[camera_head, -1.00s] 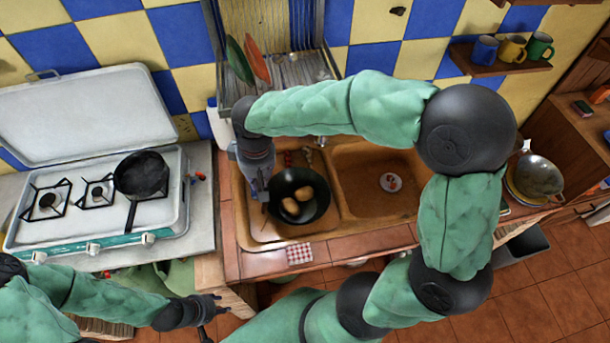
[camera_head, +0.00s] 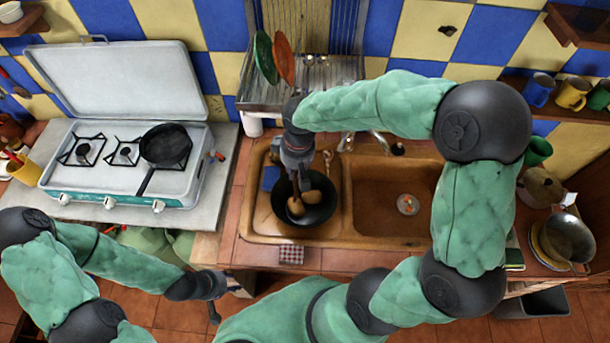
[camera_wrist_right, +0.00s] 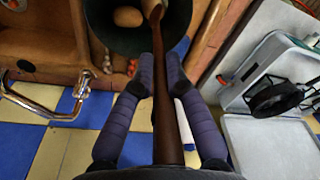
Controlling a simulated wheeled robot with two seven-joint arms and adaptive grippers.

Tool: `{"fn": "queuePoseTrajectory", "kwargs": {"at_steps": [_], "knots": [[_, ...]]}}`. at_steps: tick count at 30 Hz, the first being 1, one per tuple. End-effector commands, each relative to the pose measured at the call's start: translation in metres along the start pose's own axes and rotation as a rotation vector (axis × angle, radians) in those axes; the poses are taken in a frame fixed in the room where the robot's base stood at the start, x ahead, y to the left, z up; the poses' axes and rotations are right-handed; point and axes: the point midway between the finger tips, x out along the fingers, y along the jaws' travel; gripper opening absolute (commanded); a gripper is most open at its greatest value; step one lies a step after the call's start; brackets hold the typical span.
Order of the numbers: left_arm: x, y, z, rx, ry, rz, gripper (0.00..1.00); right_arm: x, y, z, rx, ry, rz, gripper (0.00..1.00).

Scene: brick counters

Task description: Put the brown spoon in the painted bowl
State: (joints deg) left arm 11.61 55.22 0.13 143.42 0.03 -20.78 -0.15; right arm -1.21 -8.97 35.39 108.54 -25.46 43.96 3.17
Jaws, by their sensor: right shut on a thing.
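A dark round bowl (camera_head: 318,212) sits in the left basin of the sink with two brown, potato-like things (camera_head: 313,197) in it. No painting shows on its visible side, so I cannot tell if it is the painted one. My right gripper (camera_head: 297,178) is above the bowl, pointing down. In the right wrist view the gripper (camera_wrist_right: 160,75) is shut on the brown spoon (camera_wrist_right: 166,110), whose far end reaches over the bowl (camera_wrist_right: 175,35). Whether the spoon touches the bowl is unclear. My left gripper (camera_head: 217,298) is open and empty, low in front of the counter.
A camping stove (camera_head: 120,165) with a black frying pan (camera_head: 165,146) stands at left. A dish rack (camera_head: 300,80) with plates is behind the sink, and the tap (camera_head: 380,142) is close to my right arm. The right basin (camera_head: 395,190) is mostly clear. A metal pan (camera_head: 568,238) stands at far right.

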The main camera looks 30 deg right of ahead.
Motion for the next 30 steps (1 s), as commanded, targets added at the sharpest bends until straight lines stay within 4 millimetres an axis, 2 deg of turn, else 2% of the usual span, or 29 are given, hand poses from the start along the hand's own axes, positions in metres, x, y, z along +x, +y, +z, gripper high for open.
{"fn": "queuePoseTrajectory", "kwargs": {"at_steps": [1, 6, 17, 23, 30], "knots": [[0.000, 0.000, 0.000, 0.000, 0.000, 0.000, 0.40, 0.012, 0.007, 0.001, 0.003, -0.008, -0.002, 0.00], [0.000, 0.000, 0.000, 0.000, 0.000, 0.000, 0.40, 0.035, 0.027, -0.001, 0.002, -0.006, -0.002, 0.00], [0.000, 0.000, 0.000, 0.000, 0.000, 0.000, 0.40, 0.056, 0.045, -0.003, 0.001, -0.004, -0.002, 0.00], [0.002, -0.001, 0.000, 0.000, 0.000, 0.000, 0.40, 0.083, 0.044, -0.001, -0.002, -0.004, -0.002, 0.00], [0.002, -0.001, 0.000, 0.000, 0.000, 0.000, 0.40, 0.085, 0.045, -0.001, -0.001, -0.001, -0.001, 0.00]]}}
